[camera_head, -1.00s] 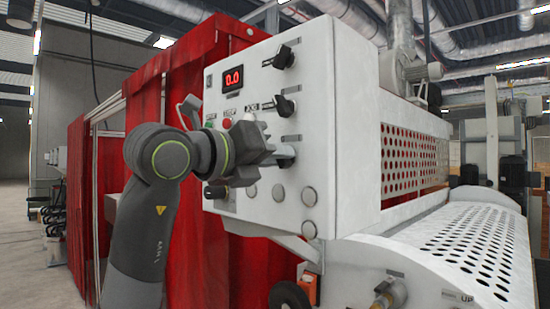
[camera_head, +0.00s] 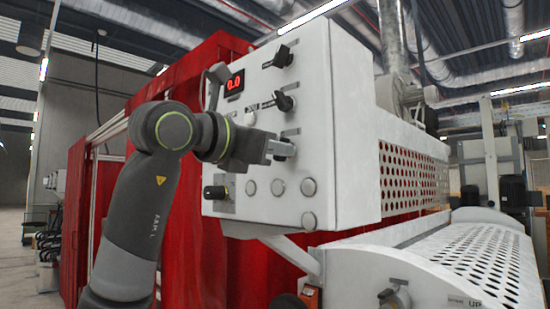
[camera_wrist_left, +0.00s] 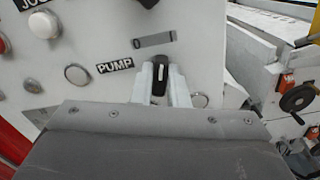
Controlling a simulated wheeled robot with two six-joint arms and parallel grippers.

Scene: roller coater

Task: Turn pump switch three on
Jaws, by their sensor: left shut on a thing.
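The white control panel (camera_head: 262,165) carries a column of three black rotary switches along its right side. The top switch (camera_head: 283,56) and middle switch (camera_head: 284,101) are untouched. My left gripper (camera_head: 280,148) is at the lowest of the three and mostly hides it in the head view. In the left wrist view its two pale fingers (camera_wrist_left: 161,84) are shut on the black pump switch (camera_wrist_left: 160,76), one on each side. The switch's white mark points up toward the 0 label plate (camera_wrist_left: 154,40); its exact setting is unclear. A PUMP label (camera_wrist_left: 115,65) is beside it. My right gripper is out of view.
A red display (camera_head: 235,83) reads 0.0 on the panel. Round buttons (camera_head: 278,187) and a black knob (camera_head: 216,192) lie below the gripper. A perforated white guard (camera_head: 412,175) stands to the right, and a red curtain (camera_head: 175,80) hangs behind my arm.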

